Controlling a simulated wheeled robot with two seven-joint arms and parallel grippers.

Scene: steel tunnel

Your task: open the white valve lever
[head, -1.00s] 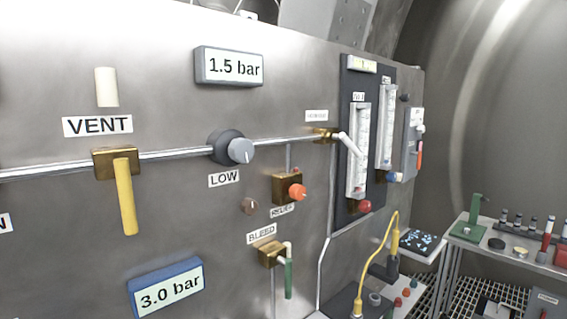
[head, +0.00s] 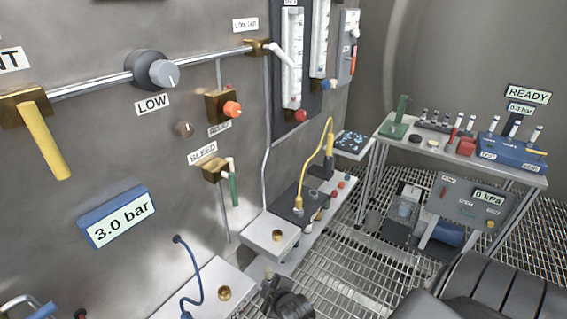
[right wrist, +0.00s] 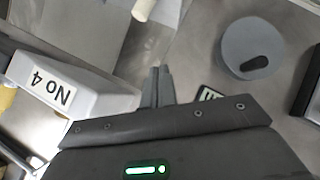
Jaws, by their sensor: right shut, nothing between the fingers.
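The white valve lever (head: 281,54) sits on a brass valve body (head: 257,46) at the right end of the steel pipe on the wall panel. It slants down to the right, off the line of the pipe. No gripper touches it in the head view. My right gripper (right wrist: 157,86) shows in the right wrist view with its two fingers together and nothing between them. In the head view I cannot clearly make out its fingers; dark parts of mine fill the lower right. My left gripper is in neither current view.
The yellow lever (head: 45,140), LOW knob (head: 157,71), orange relief knob (head: 231,109) and green bleed lever (head: 234,188) stick out from the panel. Flow tubes (head: 292,55) stand right of the white lever. A bench (head: 452,170) stands at right. The right wrist view shows a white "No 4" block (right wrist: 110,97).

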